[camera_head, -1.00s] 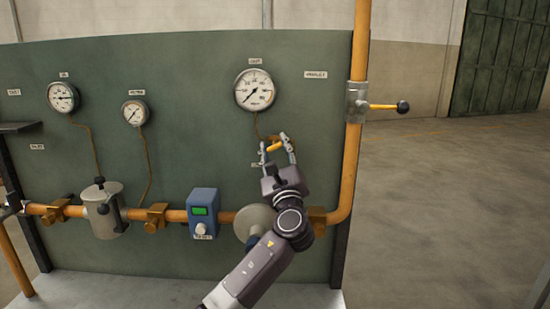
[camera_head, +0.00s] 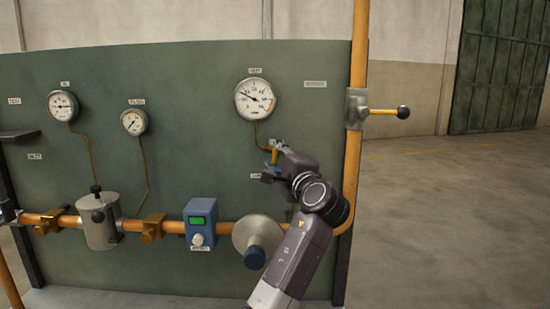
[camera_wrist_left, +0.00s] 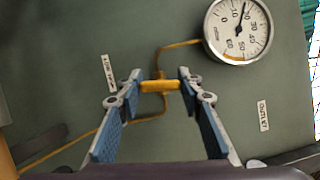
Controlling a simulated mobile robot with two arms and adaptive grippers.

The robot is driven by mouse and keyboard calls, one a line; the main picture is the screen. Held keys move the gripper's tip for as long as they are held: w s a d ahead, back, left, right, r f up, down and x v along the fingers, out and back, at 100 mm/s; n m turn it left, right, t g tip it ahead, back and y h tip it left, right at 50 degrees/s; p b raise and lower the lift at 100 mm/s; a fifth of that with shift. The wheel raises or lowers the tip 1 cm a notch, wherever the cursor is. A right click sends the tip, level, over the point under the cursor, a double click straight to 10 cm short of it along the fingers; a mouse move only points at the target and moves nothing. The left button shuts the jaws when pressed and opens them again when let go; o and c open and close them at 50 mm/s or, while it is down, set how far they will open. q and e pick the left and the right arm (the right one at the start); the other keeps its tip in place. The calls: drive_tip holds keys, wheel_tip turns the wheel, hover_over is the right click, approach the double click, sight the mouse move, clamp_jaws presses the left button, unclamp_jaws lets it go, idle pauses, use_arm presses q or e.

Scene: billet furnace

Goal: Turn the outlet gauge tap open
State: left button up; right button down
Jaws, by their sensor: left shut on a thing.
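The outlet gauge (camera_head: 255,99) is the large round dial at the upper right of the green panel; its needle points up and left. It also shows in the left wrist view (camera_wrist_left: 238,30). A thin tube runs down from it to the small yellow tap handle (camera_wrist_left: 160,85). In the head view the handle (camera_head: 274,156) stands nearly upright, partly hidden by my gripper. My left gripper (camera_head: 272,163) is at the tap, its wrist rolled over. In the wrist view my left gripper (camera_wrist_left: 160,80) is shut on the handle, a fingertip at each end. My right gripper is not in view.
Below runs an orange pipe (camera_head: 170,227) with a blue box with a green display (camera_head: 201,222), a grey pot (camera_head: 98,220) and a handwheel (camera_head: 255,238) close beside my arm. A lever valve (camera_head: 385,111) sticks out right of the panel. Open floor lies to the right.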

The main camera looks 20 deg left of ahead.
use_arm(q)
drive_tip(key=shift+f+n+g, duration=0.15)
drive_tip(key=shift+n+g, duration=0.25)
drive_tip(key=shift+n, duration=0.6)
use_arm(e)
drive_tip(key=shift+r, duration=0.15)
use_arm(q)
drive_tip(key=shift+o, duration=0.2)
drive_tip(key=o, duration=1.2)
drive_tip(key=shift+s+a, duration=0.1)
drive_tip(key=shift+a, duration=0.05)
drive_tip(key=shift+c, duration=0.2)
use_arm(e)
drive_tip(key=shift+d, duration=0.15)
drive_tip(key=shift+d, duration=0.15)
use_arm(q)
drive_tip(key=v, duration=0.7)
drive_tip(key=shift+s, duration=0.2)
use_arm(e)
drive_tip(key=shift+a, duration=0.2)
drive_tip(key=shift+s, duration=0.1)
